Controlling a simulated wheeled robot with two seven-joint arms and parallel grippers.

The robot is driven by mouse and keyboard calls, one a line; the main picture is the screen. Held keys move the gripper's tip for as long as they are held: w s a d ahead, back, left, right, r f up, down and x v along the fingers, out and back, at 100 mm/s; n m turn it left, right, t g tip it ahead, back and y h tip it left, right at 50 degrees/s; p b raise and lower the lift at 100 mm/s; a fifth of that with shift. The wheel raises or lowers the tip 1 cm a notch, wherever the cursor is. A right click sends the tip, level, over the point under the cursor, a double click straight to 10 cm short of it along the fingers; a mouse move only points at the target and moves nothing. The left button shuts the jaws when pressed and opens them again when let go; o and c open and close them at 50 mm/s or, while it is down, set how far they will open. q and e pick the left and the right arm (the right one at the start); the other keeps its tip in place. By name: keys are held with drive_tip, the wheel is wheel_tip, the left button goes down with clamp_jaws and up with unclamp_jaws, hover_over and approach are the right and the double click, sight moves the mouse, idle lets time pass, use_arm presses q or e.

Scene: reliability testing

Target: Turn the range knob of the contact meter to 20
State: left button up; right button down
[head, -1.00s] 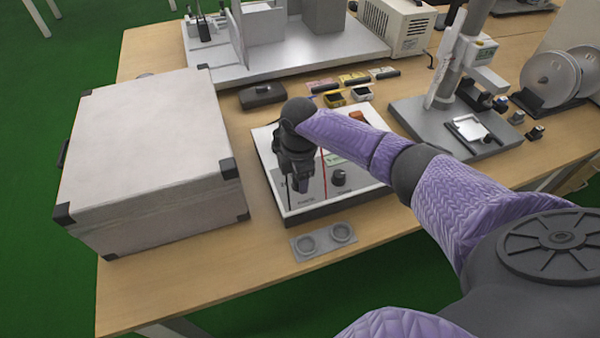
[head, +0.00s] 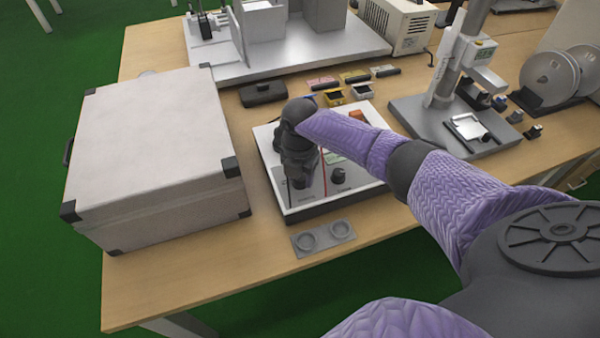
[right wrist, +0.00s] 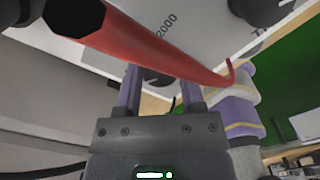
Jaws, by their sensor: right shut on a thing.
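The contact meter (head: 310,212) is a low box with a white top panel, in the middle of the table. My right gripper (head: 300,182) points down over the left part of its panel. In the right wrist view its two fingers (right wrist: 160,90) are shut on a dark round knob (right wrist: 155,77), taken as the range knob. A printed "2000" shows beside this knob. The knob's pointer and its setting are hidden. A second black knob (head: 338,175) stands free to the right of the gripper. My left gripper is not in view.
A red rod-like part (right wrist: 150,45) crosses close in front of the wrist camera. A large grey case (head: 150,150) stands left of the meter. A grey plate with two round cups (head: 323,238) lies in front. A stand (head: 415,120) is at the right.

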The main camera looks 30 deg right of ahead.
idle(0.6)
drive_tip(key=shift+c, duration=1)
unclamp_jaws()
wheel_tip(320, 180, up, 10)
drive_tip(key=p, duration=0.3)
drive_tip(key=shift+f+p, duration=0.25)
drive_tip(key=shift+p, duration=0.15)
drive_tip(key=shift+r, duration=0.25)
